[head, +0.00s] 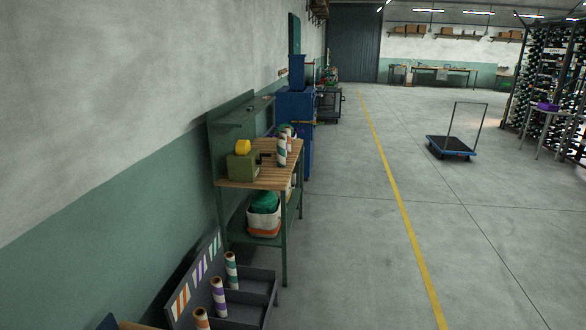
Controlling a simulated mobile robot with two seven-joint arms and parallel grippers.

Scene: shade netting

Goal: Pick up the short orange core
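A white core with orange bands (201,319) stands in a grey compartmented rack (262,277) at the bottom of the head view. The lower frame edge cuts this core off, so I cannot tell its full length. A purple-banded core (218,297) and a green-banded core (231,270) stand behind it in the same rack. The rack's back panel carries orange, purple and green striped marks (200,270). Striped cores (282,152) also stand on the wooden workbench (252,182); their band colours are hard to tell. Neither of my grippers is in view.
The workbench also holds an olive box (242,166) with a yellow item (243,147). A bin with green material (264,215) sits on its lower shelf. A blue cabinet (296,110) stands beyond. The floor to the right is clear up to a blue trolley (451,147).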

